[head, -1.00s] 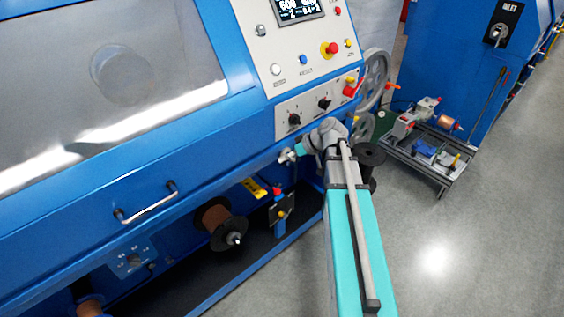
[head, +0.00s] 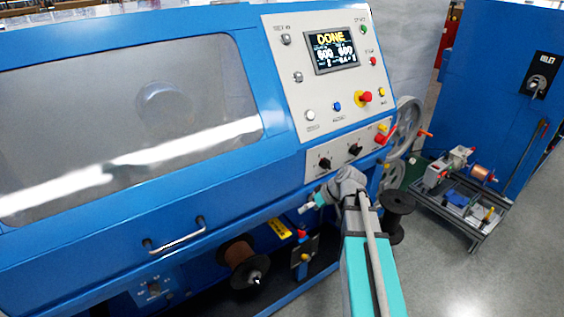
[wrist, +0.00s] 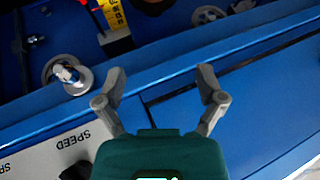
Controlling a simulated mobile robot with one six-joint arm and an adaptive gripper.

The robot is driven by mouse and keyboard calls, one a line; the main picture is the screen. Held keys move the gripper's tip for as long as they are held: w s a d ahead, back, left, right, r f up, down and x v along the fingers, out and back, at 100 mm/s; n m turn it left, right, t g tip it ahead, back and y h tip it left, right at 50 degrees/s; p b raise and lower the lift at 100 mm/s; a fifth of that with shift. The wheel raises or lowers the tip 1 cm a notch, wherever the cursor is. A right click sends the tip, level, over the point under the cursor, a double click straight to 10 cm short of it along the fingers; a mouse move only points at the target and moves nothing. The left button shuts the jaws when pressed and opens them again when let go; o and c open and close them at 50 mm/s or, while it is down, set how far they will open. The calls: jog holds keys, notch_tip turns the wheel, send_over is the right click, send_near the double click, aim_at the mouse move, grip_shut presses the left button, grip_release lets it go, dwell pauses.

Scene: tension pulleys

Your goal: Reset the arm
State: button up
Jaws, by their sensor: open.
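My gripper (wrist: 161,72) is open and empty in the wrist view, its two grey fingers spread apart over the blue edge of the machine. In the head view my gripper (head: 306,207) is small and points left, in front of the blue machine (head: 240,187) just below its control panel (head: 292,82). My arm is bent at a grey joint there and reaches back toward the bottom of the picture. From the head view I cannot tell whether the gripper touches the machine. The panel's display (head: 334,50) reads DONE.
A copper spool (head: 240,262) sits low in the machine's front bay, below the handle (head: 177,236). A dark reel (head: 397,213) stands just right of my arm. A cart (head: 463,205) with parts stands to the right. Grey floor (head: 450,272) is clear at lower right.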

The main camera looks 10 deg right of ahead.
jog(key=s+a+r+m+g+h+p, duration=0.2)
jog(key=s+a+h+p, duration=0.4)
jog(key=s, duration=0.5)
jog(key=shift+a+r+m+g, duration=0.3)
jog(key=shift+a+m+g, duration=0.25)
jog(key=shift+m+g, duration=0.45)
jog(key=shift+s, duration=0.1)
dwell(1.5)
